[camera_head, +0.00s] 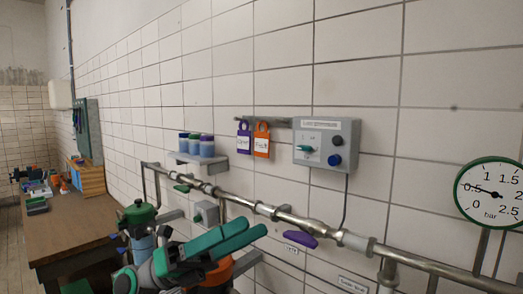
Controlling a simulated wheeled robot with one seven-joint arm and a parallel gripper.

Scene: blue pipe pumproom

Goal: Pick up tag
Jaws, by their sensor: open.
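Two tags hang side by side from a short grey wall rail (263,122). The purple tag (244,141) is on the left and the orange tag (262,141) on the right, each with a white label too small to read surely. My gripper (257,227), with long teal fingers, is at the lower middle of the picture, below the tags and apart from them. It is open, and nothing shows between its fingers.
A grey control box (327,143) is right of the tags. A shelf (198,159) with several bottles is on the left. Pipes (262,209) with a purple handle (300,241) run below. A gauge (492,193) is at right, and a wooden table (75,228) at far left.

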